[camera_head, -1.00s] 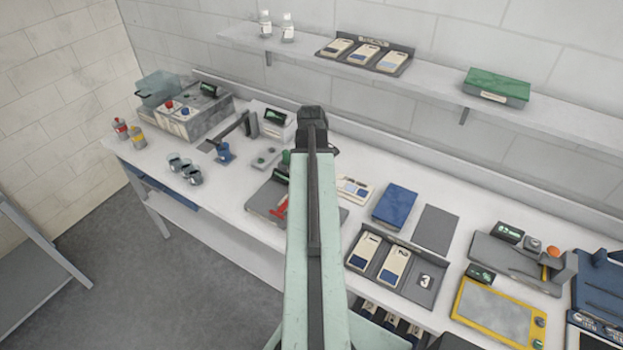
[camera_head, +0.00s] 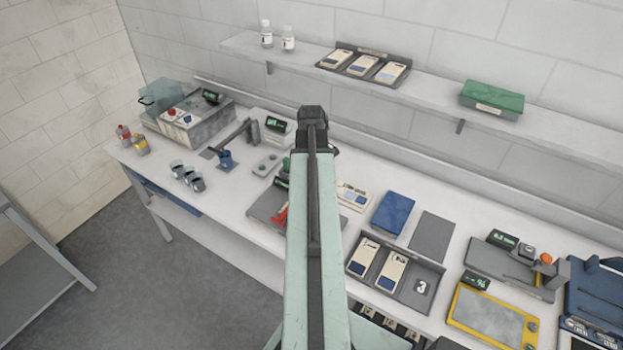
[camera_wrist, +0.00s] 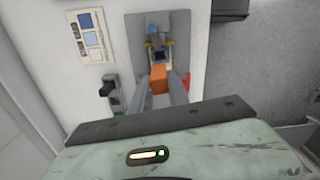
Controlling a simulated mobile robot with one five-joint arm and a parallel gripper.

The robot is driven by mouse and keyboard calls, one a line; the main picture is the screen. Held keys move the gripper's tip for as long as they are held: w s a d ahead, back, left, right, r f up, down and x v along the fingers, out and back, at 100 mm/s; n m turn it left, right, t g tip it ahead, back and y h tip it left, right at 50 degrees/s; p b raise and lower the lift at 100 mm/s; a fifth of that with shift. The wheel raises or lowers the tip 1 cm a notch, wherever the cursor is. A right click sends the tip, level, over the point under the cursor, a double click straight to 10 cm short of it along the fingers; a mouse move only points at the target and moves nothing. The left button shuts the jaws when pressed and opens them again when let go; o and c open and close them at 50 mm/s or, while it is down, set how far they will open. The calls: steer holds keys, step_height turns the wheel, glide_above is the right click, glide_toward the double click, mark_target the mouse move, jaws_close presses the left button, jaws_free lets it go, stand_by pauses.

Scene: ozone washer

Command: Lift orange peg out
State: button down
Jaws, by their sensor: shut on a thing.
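In the wrist view an orange peg (camera_wrist: 159,77) sits between the two grey fingers of my gripper (camera_wrist: 158,84), which are shut on it. Just beyond the peg is a grey fixture (camera_wrist: 180,22) with a blue block, small yellow parts and a dark square opening (camera_wrist: 160,57). The peg appears clear of the opening in this view, but its far end and height are hard to judge. In the head view my arm hides the gripper and peg; part of a grey station with a red lever (camera_head: 281,215) shows beside the arm.
A dark device (camera_wrist: 110,88) stands left of the fixture in the wrist view. A card (camera_wrist: 90,37) lies farther left. In the head view a blue box (camera_head: 394,213), a numbered tray (camera_head: 425,288) and a yellow-framed panel (camera_head: 490,315) occupy the bench to the right.

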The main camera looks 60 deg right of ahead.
steer(key=shift+r+p, duration=1.95)
steer(key=shift+r, duration=0.2)
steer(key=shift+f, duration=0.1)
